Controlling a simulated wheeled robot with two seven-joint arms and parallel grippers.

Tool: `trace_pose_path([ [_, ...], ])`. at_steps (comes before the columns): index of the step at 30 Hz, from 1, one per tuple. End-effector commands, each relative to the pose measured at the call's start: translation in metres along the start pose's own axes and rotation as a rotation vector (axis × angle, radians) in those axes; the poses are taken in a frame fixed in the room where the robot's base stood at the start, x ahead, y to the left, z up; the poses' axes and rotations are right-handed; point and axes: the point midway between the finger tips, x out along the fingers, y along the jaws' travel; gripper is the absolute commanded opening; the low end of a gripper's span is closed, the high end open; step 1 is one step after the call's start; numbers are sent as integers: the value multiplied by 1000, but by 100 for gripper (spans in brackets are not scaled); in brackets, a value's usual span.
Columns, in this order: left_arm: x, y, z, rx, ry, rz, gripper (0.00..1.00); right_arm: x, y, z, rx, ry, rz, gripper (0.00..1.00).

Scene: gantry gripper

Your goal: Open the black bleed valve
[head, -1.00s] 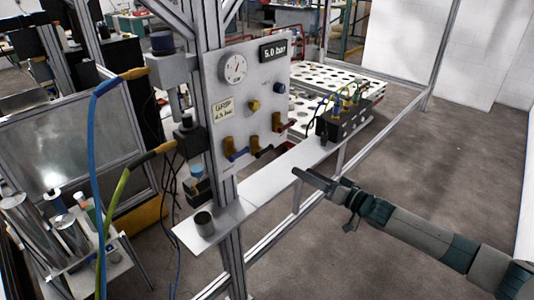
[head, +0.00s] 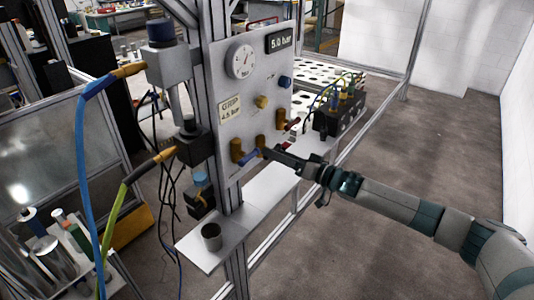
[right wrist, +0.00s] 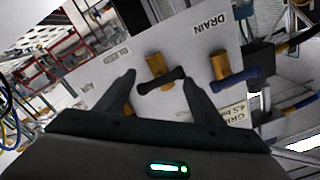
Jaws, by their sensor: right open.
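The black bleed valve has a brass body (head: 260,141) low on the grey panel, between a blue-handled and a red-handled valve. In the right wrist view its black lever (right wrist: 160,80) lies across its brass body (right wrist: 157,64). My right gripper (head: 271,153) is at the panel, in front of this valve and partly hiding its lever in the head view. In the right wrist view the open fingers (right wrist: 159,84) stand on either side of the lever, with nothing clamped; whether they touch it I cannot tell. My left gripper is not in view.
The blue lever (head: 249,157) is close left of my right gripper, and the red lever (head: 293,123) is to the right. A shelf with a cup (head: 211,237) lies below. The floor at right is clear.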

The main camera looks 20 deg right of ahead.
Motion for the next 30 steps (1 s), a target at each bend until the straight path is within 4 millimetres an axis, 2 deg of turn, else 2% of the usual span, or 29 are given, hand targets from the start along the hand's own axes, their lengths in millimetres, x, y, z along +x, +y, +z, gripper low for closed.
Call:
trace_pose_path([
  [13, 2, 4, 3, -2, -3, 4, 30, 1, 1, -1, 0, 0, 1, 61],
  [18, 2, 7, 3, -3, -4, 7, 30, 1, 1, -1, 0, 0, 1, 21],
  [21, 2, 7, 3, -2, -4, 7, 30, 1, 1, -1, 0, 0, 1, 0],
  [30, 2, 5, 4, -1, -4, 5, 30, 1, 1, -2, -6, 1, 2, 0],
])
